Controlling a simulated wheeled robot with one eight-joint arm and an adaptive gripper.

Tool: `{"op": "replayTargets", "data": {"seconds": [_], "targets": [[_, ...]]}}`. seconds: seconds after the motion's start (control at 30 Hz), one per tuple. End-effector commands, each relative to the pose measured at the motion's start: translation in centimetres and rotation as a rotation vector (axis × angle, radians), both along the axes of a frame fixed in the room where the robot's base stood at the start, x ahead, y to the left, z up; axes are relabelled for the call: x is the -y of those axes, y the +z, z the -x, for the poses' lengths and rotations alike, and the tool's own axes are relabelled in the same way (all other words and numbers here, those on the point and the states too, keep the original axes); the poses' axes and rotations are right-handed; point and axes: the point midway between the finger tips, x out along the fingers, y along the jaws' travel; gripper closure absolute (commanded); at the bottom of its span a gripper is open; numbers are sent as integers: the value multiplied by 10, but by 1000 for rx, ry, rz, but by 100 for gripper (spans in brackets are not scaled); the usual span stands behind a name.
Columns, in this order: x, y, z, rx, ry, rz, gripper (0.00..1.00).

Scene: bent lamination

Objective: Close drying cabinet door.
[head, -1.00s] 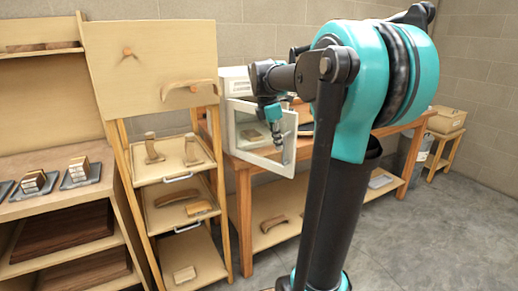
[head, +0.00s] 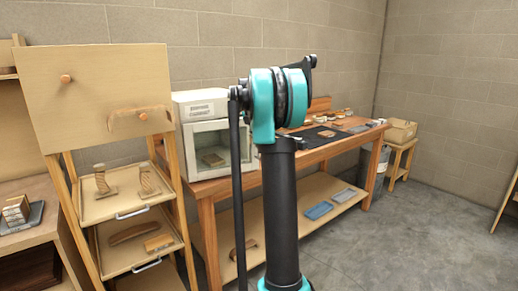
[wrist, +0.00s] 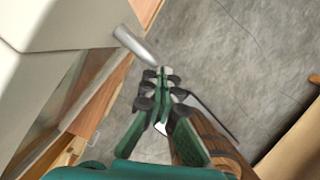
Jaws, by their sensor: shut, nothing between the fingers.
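The drying cabinet (head: 203,105) is a white box at the left end of the wooden table. Its glass-windowed door (head: 188,150) faces forward in the head view and looks flush or nearly flush with the body. My arm hides the door's right edge, so a small gap cannot be ruled out. In the wrist view, pale cabinet surfaces (wrist: 65,75) fill the upper left, with a silver bar handle (wrist: 135,45) sticking out. My gripper (wrist: 165,72) is shut and empty, its tips just below and right of the handle, seemingly apart from it. The head view does not show my gripper.
The wooden table (head: 215,186) carries a dark mat (head: 318,137) and small items. A shelf rack with trays (head: 135,203) stands close on the left. A stool with a box (head: 400,131) stands at the far right. The grey floor (head: 400,235) at front right is clear.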

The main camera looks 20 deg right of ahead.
Motion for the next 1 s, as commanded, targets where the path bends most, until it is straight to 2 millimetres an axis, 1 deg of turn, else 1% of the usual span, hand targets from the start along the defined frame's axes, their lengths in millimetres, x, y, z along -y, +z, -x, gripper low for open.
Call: {"op": "replayTargets", "data": {"seconds": [0.03, 0.2, 0.4, 0.63, 1.0], "targets": [[1, 0, -12, 0, 1, 0, 100], [3, 0, -43, 0, 1, 0, 100], [3, 0, -66, 0, 1, 0, 100], [2, 0, -78, 2, 0, 1, 100], [2, 0, -80, 5, 1, 3, 100]]}}
